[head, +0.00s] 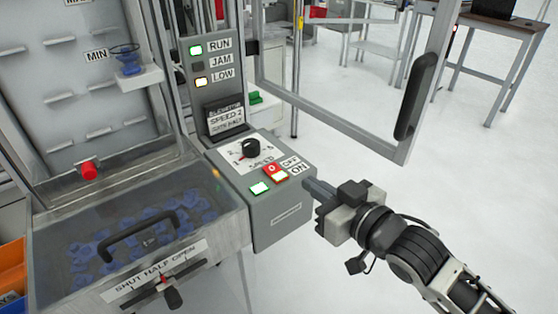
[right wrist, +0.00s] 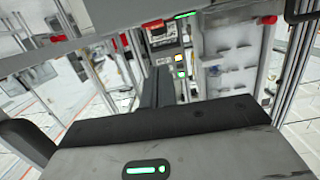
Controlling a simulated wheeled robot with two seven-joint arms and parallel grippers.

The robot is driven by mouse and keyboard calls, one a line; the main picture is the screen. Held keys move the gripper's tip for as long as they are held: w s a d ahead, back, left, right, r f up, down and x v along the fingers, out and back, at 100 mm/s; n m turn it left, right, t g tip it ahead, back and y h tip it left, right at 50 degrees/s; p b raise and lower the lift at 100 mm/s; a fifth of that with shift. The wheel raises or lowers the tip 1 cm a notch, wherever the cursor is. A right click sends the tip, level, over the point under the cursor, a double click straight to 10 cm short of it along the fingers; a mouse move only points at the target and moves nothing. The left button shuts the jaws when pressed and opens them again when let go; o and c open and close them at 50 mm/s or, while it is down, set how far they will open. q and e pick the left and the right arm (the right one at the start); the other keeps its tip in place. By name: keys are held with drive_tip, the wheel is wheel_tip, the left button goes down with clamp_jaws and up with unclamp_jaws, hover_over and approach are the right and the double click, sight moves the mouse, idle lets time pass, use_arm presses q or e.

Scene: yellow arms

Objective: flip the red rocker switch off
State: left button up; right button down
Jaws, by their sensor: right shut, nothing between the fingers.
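The red rocker switch (head: 271,168) sits on the sloped top of the grey control box, beside the OFF and ON labels. Its upper half is red with a 0 mark, and its lower half glows pale. My right gripper (head: 312,187) is shut and empty, just right of the control box. Its fingertips point left towards the box's right edge, lower right of the switch. In the right wrist view the dark fingers (right wrist: 157,88) reach towards the machine; I cannot clearly make out the switch there. My left gripper is not in view.
A lit green button (head: 259,188) is left of the switch, and a black speed knob (head: 251,148) is above it. A bin of blue parts with a black handle (head: 138,233) stands left. An open framed door with a black grip (head: 415,97) is at upper right.

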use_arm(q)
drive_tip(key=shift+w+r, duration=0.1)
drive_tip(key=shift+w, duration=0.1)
use_arm(e)
drive_tip(key=shift+w+a+r, duration=0.1)
drive_tip(key=shift+w+r, duration=0.05)
drive_tip(key=shift+r, duration=0.35)
drive_tip(key=shift+w+r, duration=0.15)
drive_tip(key=shift+r, duration=0.35)
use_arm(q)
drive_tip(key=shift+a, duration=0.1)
use_arm(e)
drive_tip(key=shift+w, duration=0.1)
drive_tip(key=p, duration=0.1)
hover_over(279, 176)
drive_tip(key=shift+f, duration=0.7)
wheel_tip(279, 176, down, 3)
drive_tip(key=shift+r, duration=0.15)
drive_tip(key=shift+f, duration=0.55)
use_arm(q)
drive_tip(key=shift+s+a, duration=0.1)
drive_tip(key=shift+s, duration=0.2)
